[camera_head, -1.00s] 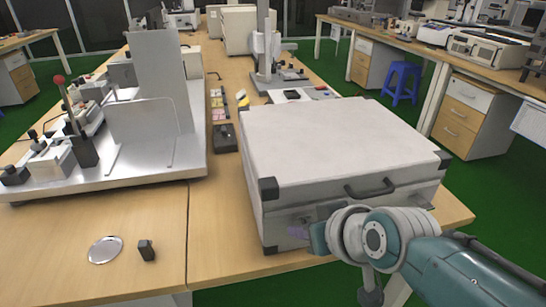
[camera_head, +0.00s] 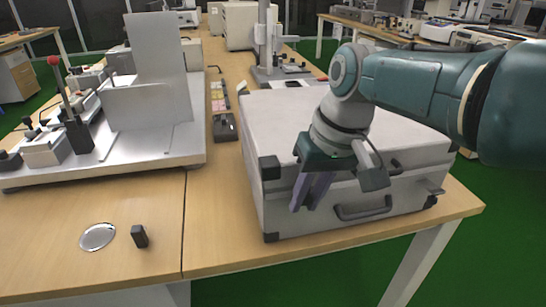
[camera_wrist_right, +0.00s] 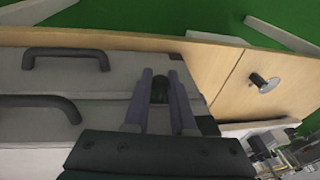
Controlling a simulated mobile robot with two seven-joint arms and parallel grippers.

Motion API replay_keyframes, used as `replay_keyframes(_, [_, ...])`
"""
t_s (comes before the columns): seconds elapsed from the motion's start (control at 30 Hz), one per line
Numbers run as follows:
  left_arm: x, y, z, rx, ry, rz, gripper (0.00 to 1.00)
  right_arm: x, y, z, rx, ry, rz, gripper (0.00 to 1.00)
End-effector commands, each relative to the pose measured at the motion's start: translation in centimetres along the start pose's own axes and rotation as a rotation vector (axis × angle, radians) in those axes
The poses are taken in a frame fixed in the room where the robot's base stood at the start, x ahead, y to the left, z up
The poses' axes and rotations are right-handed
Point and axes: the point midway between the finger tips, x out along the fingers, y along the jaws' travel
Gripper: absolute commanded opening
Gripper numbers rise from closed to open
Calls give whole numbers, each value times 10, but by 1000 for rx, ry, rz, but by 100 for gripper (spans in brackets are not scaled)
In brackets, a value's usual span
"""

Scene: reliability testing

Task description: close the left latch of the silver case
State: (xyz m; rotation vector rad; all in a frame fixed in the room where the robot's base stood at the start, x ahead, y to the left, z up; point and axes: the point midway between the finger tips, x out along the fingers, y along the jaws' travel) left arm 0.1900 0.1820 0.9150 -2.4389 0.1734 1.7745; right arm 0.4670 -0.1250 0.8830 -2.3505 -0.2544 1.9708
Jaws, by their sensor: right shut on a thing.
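The silver case (camera_head: 270,110) lies on the wooden table, its lid down. Its front face has a dark handle (camera_head: 362,210), also in the right wrist view (camera_wrist_right: 65,57); a second dark handle (camera_wrist_right: 38,104) shows there too. My right gripper (camera_head: 305,207) reaches down from above to the front face, left of the handles. In the right wrist view its purple fingers (camera_wrist_right: 160,78) close around a small dark piece, the left latch (camera_wrist_right: 160,90), mostly hidden. The right latch (camera_head: 432,190) juts out at the right of the front. My left gripper is out of view.
A round silver plate (camera_head: 97,237) and a small black block (camera_head: 139,236) lie on the table front left. A metal platform (camera_head: 150,145) with a testing rig stands at left. A black box (camera_head: 224,127) sits left of the case. The table's front edge is close.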

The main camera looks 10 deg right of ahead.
Motion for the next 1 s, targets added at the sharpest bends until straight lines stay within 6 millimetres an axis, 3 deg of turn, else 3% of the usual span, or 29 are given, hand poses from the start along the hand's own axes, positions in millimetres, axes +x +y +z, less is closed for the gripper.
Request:
replay_keyframes(0.57, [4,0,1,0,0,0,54,2,1,1,3,-19,1,0])
replay_keyframes(0.6, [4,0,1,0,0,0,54,2,1,1,3,-19,1,28])
replay_keyframes(0.83, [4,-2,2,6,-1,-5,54,1,1,0,3,-17,1,52])
replay_keyframes(1.0, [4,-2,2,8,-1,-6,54,1,1,0,3,-17,0,52])
